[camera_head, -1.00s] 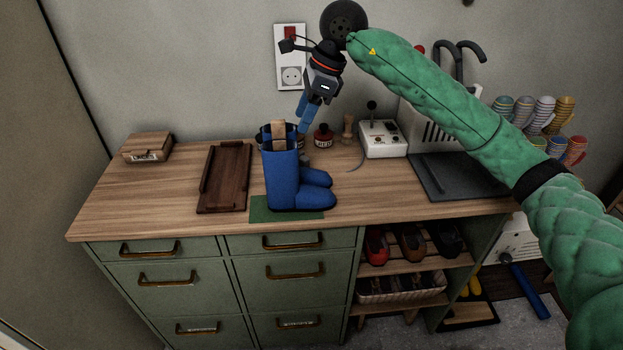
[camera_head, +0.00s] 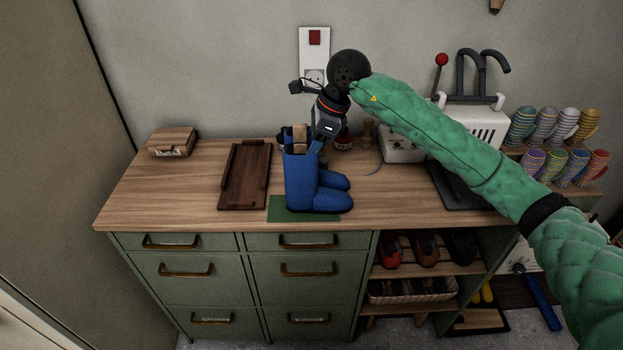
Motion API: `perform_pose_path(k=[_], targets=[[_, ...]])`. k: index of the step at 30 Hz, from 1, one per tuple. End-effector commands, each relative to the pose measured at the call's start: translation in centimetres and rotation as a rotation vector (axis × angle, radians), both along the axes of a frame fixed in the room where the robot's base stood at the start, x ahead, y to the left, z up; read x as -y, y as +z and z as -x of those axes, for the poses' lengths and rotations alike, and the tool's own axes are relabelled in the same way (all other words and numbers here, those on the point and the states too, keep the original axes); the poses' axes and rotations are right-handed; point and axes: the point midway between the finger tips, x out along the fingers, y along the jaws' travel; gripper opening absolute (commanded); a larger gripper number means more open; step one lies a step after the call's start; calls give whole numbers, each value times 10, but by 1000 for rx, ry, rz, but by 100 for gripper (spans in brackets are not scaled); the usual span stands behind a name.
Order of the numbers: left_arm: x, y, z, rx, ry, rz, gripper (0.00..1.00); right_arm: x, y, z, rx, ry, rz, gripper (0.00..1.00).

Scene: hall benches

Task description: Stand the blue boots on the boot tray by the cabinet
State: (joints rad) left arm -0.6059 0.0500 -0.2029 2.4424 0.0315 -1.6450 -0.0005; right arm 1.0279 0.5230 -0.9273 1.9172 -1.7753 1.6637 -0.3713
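The blue boots (camera_head: 301,182) stand upright on a green mat (camera_head: 285,213) on the wooden cabinet top, toes to the right. Light wooden pieces show in the boot opening. My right gripper (camera_head: 318,148) comes down from above, at the upper right of the boot shafts. Its fingers are mostly hidden by the boots, so I cannot tell whether they touch or grip. A dark-edged tray (camera_head: 499,328) lies on the floor at the right of the cabinet, partly cut off by it, with yellow items at its back. My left gripper is not in view.
A brown wooden tray (camera_head: 232,198) lies left of the boots, with a wooden box (camera_head: 173,140) at the back left. A white device (camera_head: 399,149), a toaster-like appliance (camera_head: 483,120) and striped cups (camera_head: 565,122) are to the right. Shoes (camera_head: 426,250) fill the open shelves.

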Motion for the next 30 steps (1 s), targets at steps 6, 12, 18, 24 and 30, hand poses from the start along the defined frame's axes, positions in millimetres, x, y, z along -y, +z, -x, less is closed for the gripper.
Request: perform_pose_path(k=[6, 12, 18, 24, 30], targets=[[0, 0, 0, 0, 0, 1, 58, 0, 0, 0, 0, 0, 0, 21], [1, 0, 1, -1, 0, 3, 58, 0, 0, 0, 1, 0, 0, 0], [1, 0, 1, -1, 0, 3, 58, 0, 1, 0, 1, 0, 0, 0], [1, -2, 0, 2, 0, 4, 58, 0, 5, -1, 3, 0, 0, 0], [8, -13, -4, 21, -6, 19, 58, 0, 19, -1, 4, 1, 0, 0]])
